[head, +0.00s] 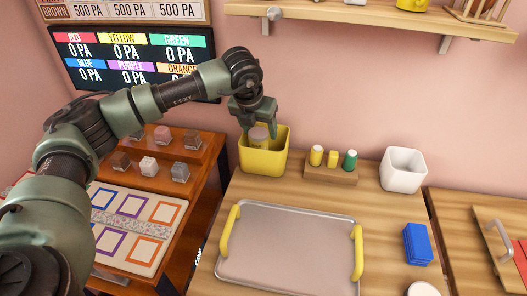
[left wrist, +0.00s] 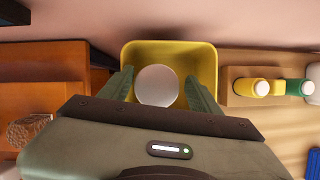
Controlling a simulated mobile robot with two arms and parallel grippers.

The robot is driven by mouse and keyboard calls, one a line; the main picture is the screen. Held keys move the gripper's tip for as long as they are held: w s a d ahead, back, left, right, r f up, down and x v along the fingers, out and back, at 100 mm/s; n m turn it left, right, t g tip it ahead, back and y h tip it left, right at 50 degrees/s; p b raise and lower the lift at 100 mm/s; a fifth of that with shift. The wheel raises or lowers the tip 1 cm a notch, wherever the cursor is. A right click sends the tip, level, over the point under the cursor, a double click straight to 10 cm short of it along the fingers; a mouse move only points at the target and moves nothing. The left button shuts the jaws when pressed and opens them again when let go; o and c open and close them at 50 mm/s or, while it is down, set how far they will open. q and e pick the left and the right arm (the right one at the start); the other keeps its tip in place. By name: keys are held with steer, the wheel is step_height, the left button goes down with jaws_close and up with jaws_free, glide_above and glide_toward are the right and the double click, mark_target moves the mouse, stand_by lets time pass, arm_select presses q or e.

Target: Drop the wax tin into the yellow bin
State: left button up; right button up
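The yellow bin (head: 263,163) stands open at the back left of the wooden counter; its rim also shows in the left wrist view (left wrist: 205,57). The wax tin (head: 259,134), pale and round on top, is upright within the bin's mouth. In the left wrist view the tin (left wrist: 157,86) shows as a pale disc between the fingers. My left gripper (head: 257,128) points down over the bin, its fingers apart on either side of the tin with slim gaps showing. What the tin rests on is hidden. My right gripper is not in view.
Right of the bin, a wooden block (head: 331,174) holds small yellow and green bottles. A white container (head: 403,170) stands farther right. A metal tray (head: 290,245) with yellow handles lies in front. A wooden shelf (head: 370,18) is above; a brown stand (head: 165,178) with small cubes is left.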

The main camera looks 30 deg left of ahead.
arm_select(q)
steer(key=shift+a, duration=0.2)
stand_by(0.4)
steer(key=shift+r, duration=0.2)
steer(key=b+v, duration=0.1)
steer(key=v, duration=0.5)
steer(key=shift+s+d+r, duration=0.1)
steer(key=shift+s+r, duration=0.15)
steer(key=shift+d+r, duration=0.15)
steer(key=shift+r, duration=0.25)
steer(key=shift+s, duration=0.1)
steer(key=shift+f, duration=0.1)
